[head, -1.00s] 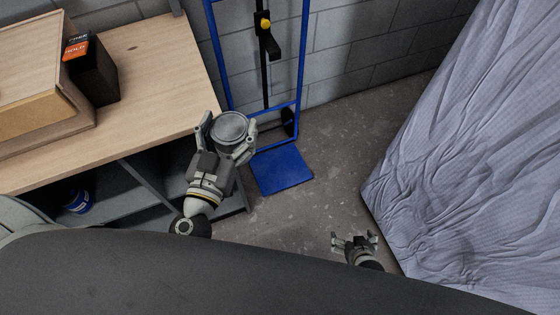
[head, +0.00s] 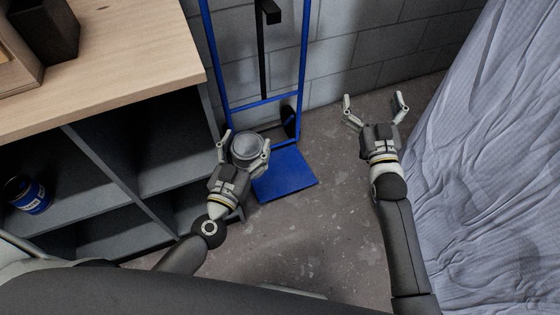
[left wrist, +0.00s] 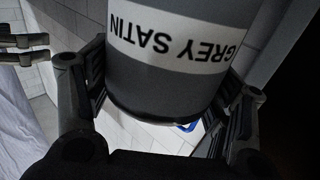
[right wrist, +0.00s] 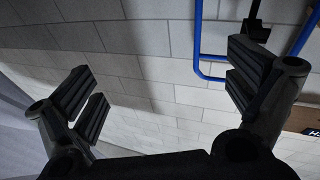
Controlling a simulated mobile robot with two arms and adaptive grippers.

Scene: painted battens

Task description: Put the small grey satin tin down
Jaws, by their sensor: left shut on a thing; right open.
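The small grey satin tin (head: 249,148) is held in my left gripper (head: 245,146), in the air in front of the wooden-topped shelf unit. In the left wrist view the tin (left wrist: 165,75) is dark grey with a white band reading GREY SATIN, upside down in that picture, between both fingers. In the head view its round grey top faces up. My right gripper (head: 375,108) is open and empty, to the right, over the floor by the block wall. Its spread fingers also show in the right wrist view (right wrist: 165,95).
The wooden worktop (head: 130,65) is at the left, with a dark box (head: 48,28) near its back. Open grey shelves (head: 100,185) below hold a blue tin (head: 28,195). A blue hand truck (head: 285,175) stands by the wall. A grey-blue draped sheet (head: 475,180) fills the right.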

